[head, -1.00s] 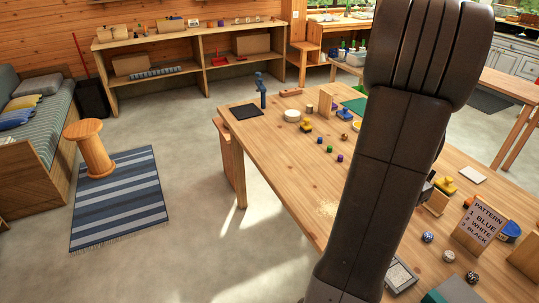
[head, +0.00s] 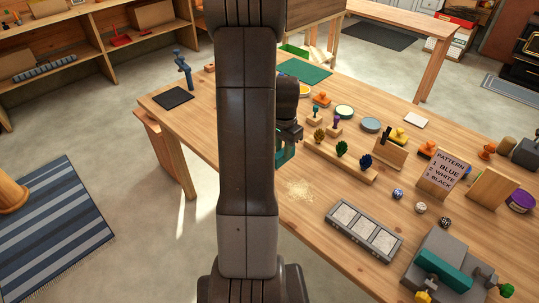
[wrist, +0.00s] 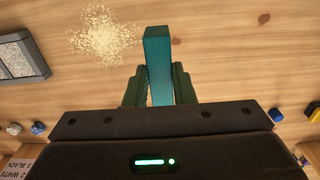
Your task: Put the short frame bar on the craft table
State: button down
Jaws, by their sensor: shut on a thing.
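My gripper (wrist: 158,88) is shut on a teal bar (wrist: 158,50), which I take to be the short frame bar. In the wrist view it stands between the two fingers and sticks out past them. In the head view my arm hides part of my gripper, and only a bit of the teal bar (head: 285,152) shows below it, over the craft table (head: 330,188). I cannot tell whether the bar touches the tabletop. The table's pale wood top also fills the wrist view (wrist: 225,50).
A sawdust patch (head: 298,189) lies on the table near the bar. A grey tray (head: 364,230), a pattern sign (head: 442,175), a grey vise-like block with a teal top (head: 445,262) and several small pieces stand to the right. A dark mat (head: 173,98) lies at the left corner.

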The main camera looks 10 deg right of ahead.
aim_at(282, 161)
jog(key=shift+f, duration=2.8)
jog(key=shift+f, duration=0.1)
jog(key=c, duration=1.2)
grip_release()
jog(key=shift+c, duration=0.2)
jog(key=shift+o, duration=0.2)
notch_tip(282, 161, up, 12)
jog(key=shift+r, duration=0.15)
